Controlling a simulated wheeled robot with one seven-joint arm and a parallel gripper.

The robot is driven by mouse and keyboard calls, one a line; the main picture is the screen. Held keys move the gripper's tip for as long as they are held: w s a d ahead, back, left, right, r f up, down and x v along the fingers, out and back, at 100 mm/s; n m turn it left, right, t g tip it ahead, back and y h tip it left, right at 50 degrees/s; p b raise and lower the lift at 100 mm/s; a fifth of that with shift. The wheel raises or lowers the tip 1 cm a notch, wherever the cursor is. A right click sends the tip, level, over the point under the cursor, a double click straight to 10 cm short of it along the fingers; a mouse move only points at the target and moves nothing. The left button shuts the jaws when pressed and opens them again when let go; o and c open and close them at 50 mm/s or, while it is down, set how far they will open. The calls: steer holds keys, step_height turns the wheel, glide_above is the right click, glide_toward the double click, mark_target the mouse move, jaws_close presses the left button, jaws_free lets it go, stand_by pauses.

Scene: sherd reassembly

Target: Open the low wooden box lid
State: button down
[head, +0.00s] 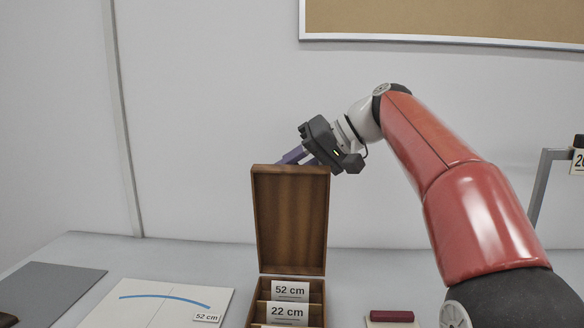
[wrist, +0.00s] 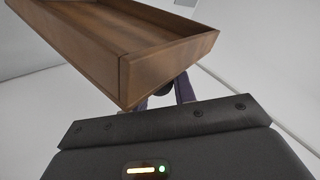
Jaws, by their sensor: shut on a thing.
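The low wooden box (head: 263,312) sits on the table in the lower middle of the head view. Its brown lid (head: 290,218) stands up, about upright, at the back of the box, with its recessed inner side facing me. My gripper (head: 300,157) is at the lid's top edge, shut on the lid from behind. In the wrist view the lid (wrist: 110,45) fills the upper left, and my purple fingers (wrist: 168,93) meet it at a small dark rounded part, mostly hidden by the gripper body.
Cards reading 52 cm (head: 290,289) and 22 cm (head: 287,313) stand in the box's compartments. A white board with a blue curve (head: 150,303) and a grey mat (head: 50,288) lie left. A dark red block (head: 391,316) lies right. A wall is behind.

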steer(key=shift+w+d+f, duration=0.1)
steer(key=shift+w+f, duration=0.05)
steer(key=shift+f, duration=0.1)
steer(key=c, duration=1.2)
jaws_free()
steer(key=shift+r, duration=0.1)
steer(key=shift+v, duration=3.9)
